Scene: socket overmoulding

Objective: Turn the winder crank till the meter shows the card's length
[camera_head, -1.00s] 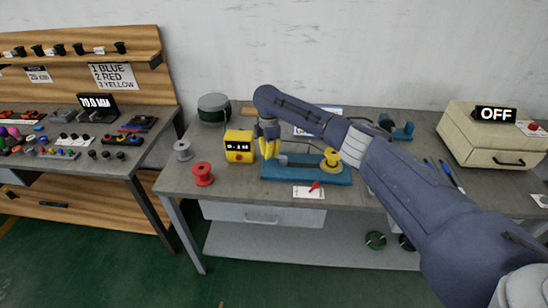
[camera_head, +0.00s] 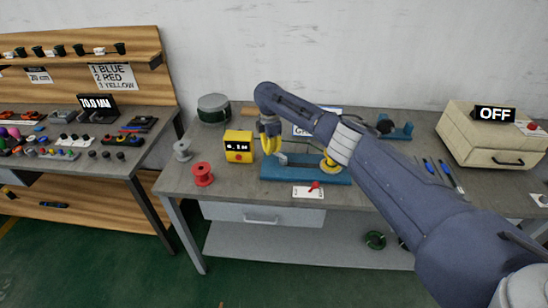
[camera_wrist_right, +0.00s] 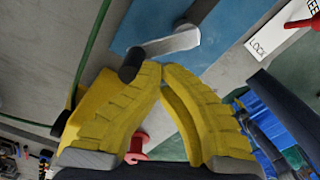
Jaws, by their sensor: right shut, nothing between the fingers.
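The winder has a blue base (camera_head: 340,177) on the middle table, with a yellow spool (camera_head: 331,165) partly hidden behind my right arm. Its crank shows in the right wrist view as a silver arm (camera_wrist_right: 174,43) with a black knob (camera_wrist_right: 131,65). My right gripper (camera_head: 272,148) has yellow fingers and hangs at the left end of the winder. In the wrist view the fingers (camera_wrist_right: 166,74) are shut and empty, with the knob just beside the left fingertip. The yellow meter (camera_head: 239,141) stands left of the gripper; its small digits are hard to read. My left gripper is out of view.
A red spool (camera_head: 203,174) and a grey spool (camera_head: 182,151) stand at the left. A lock card (camera_head: 303,193) lies in front of the winder. A white card (camera_head: 300,130) behind is mostly hidden by my arm. A beige box (camera_head: 490,140) stands right.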

